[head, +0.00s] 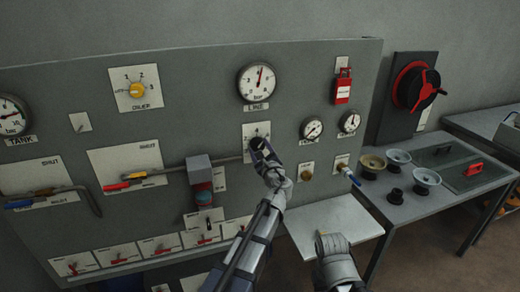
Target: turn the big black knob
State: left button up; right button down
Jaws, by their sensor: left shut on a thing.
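The big black knob (257,142) sits on a white plate (250,130) on the grey panel, just below the middle gauge. My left gripper (262,149) reaches up from below and is shut on the knob. The fingers hide much of the knob, so its pointing direction is hard to tell. My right gripper (328,243) is low in the head view, in front of a pale shelf, away from the panel. Its fingers are not clear enough to tell whether they are open or shut.
A pipe with a grey box (199,168) is left of the knob. The pale shelf (350,218) juts out below right. A side table (400,205) holds several bowl-like parts.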

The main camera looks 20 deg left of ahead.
pick_arm(q)
jog(key=shift+m, duration=2.2)
jog(key=o, duration=1.4)
jog(key=shift+s+d, duration=0.1)
jog(key=v, duration=0.7)
jog(key=shift+s+d, duration=0.15)
jog(key=shift+s, duration=0.1)
